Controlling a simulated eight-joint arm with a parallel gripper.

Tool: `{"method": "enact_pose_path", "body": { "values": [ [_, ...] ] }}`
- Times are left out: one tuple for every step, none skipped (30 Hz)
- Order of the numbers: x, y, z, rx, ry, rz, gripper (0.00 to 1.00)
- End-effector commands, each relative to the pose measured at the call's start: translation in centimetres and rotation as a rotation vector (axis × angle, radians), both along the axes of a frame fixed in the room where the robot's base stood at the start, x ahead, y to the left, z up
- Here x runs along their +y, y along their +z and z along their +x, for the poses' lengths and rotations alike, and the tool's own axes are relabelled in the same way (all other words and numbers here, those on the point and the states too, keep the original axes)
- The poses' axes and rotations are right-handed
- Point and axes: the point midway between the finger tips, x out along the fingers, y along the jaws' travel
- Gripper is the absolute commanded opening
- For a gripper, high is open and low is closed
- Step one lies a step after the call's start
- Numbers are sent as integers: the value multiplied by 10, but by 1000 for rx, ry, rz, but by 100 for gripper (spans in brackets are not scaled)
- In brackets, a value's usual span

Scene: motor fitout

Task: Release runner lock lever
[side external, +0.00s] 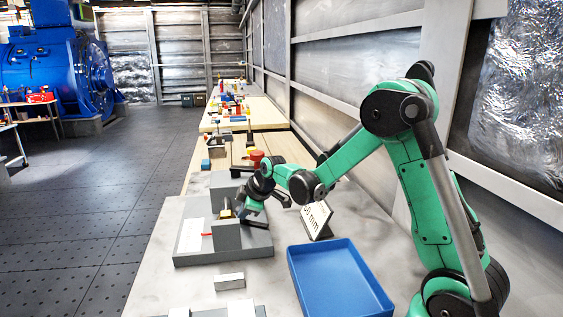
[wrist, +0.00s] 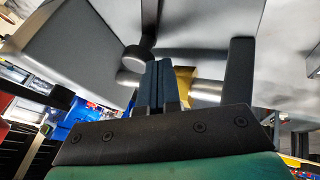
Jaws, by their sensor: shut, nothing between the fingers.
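A grey fixture (side external: 250,246) with upright grey blocks and a white plate sits on the bench. My gripper (side external: 238,212) is low over its right part, close to a small yellow piece (side external: 226,213). A small red part (side external: 208,234) shows at the fixture's front. In the wrist view, my gripper (wrist: 160,86) is shut with its fingers together and empty. A dark lever-like bar with a round knob (wrist: 134,58) is just left of the fingertips; I cannot tell whether they touch. A shiny metal rod (wrist: 205,90) runs behind the fingers. Which part is the lock lever is unclear.
A blue tray (side external: 338,280) lies right of the fixture, and a sign reading mm (side external: 316,220) stands behind it. Small pale blocks (side external: 229,281) lie in front. A wall (side external: 345,60) bounds the bench's right.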

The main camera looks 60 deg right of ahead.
Motion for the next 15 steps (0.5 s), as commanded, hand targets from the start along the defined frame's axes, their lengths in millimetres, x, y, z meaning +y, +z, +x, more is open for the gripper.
{"method": "enact_pose_path", "body": {
  "values": [
    [-1,0,1,0,-1,1,0],
    [-2,0,2,0,0,0,0],
    [-3,0,3,0,0,0,0],
    [-3,0,3,0,0,0,0],
    [-4,0,4,-1,0,0,0],
    [-4,0,4,-1,0,0,0],
    [-5,0,5,0,1,1,0],
    [-5,0,5,0,1,1,0],
    [-6,0,6,0,1,1,0],
    [-6,0,6,0,1,1,0],
    [-6,0,6,0,1,1,0],
    [-6,0,6,0,2,1,0],
    [-6,0,7,0,2,1,0],
    [-7,0,7,0,2,1,0],
    [-7,0,7,0,2,1,0]
  ]
}}
